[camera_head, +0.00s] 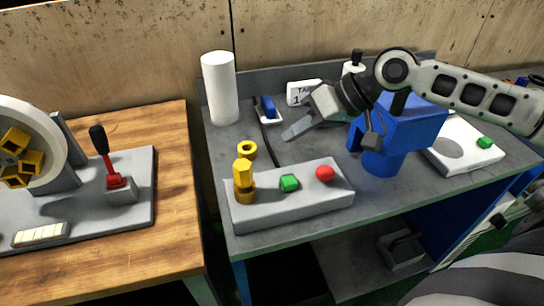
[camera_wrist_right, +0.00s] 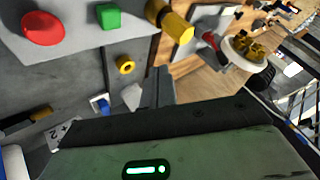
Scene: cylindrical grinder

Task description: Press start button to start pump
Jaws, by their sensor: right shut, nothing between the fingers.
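A grey control box (camera_head: 293,207) lies on the grey workbench, with a green button (camera_head: 289,183), a red button (camera_head: 325,173) and a yellow knob (camera_head: 243,180) on its top. In the right wrist view, the green button (camera_wrist_right: 109,15) and red button (camera_wrist_right: 43,28) are at the upper left, beside the yellow knob (camera_wrist_right: 170,20). My right gripper (camera_head: 287,136) is shut and empty. It hangs above the bench, behind the control box and apart from the buttons. In the right wrist view its fingers (camera_wrist_right: 158,85) are together. My left gripper is out of view.
A white cylinder (camera_head: 220,88) stands at the back left of the bench. A blue machine (camera_head: 402,130) stands right of the box, beside a white plate (camera_head: 455,148) with another green piece. A yellow ring (camera_head: 247,150) lies behind the box. A wooden table (camera_head: 172,190) stands at left.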

